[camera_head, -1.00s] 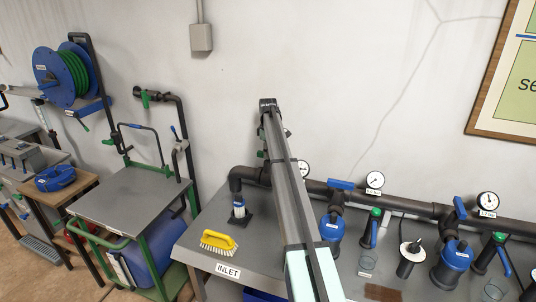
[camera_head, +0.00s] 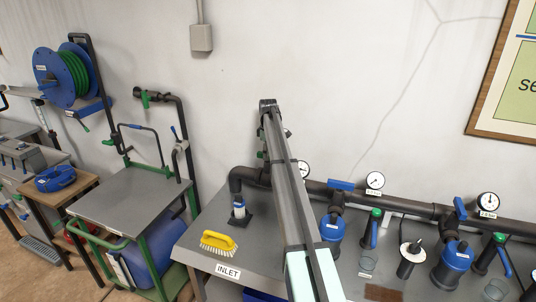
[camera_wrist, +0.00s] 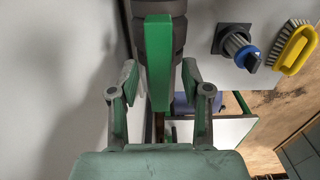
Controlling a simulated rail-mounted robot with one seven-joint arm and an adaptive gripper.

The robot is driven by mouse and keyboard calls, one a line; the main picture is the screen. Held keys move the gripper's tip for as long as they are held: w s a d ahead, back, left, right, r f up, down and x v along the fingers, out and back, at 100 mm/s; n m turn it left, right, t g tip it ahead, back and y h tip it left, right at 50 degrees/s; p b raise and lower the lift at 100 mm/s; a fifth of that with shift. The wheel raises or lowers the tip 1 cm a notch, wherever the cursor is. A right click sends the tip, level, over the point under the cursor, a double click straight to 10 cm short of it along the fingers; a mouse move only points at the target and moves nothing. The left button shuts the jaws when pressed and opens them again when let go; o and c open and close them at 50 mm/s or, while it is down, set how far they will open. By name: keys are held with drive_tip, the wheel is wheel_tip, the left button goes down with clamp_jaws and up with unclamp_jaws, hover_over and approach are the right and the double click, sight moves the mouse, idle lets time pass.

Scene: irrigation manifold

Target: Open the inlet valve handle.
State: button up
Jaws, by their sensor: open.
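The inlet valve handle is a long green lever (camera_wrist: 158,62), seen close up in the wrist view, running down from a dark pipe fitting (camera_wrist: 166,8). My gripper (camera_wrist: 159,76) is open, with one finger on each side of the green lever. A gap shows between the lever and each finger, so it is not clamped. In the head view my arm covers most of the inlet valve area and the gripper cannot be made out there. The INLET label (camera_head: 228,270) is on the front edge of the bench.
A yellow brush (camera_head: 218,242) and a blue-collared upright fitting (camera_head: 239,210) sit on the bench left of my arm. The dark pipe (camera_head: 410,207) with gauges and blue handles runs along the wall to the right. A grey wall is close on the left in the wrist view.

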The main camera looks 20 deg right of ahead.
drive_tip(key=shift+r, duration=0.1)
wheel_tip(320, 180, up, 12)
idle(0.5)
wheel_tip(320, 180, up, 3)
drive_tip(key=shift+f+p, duration=0.1)
drive_tip(key=shift+p, duration=0.75)
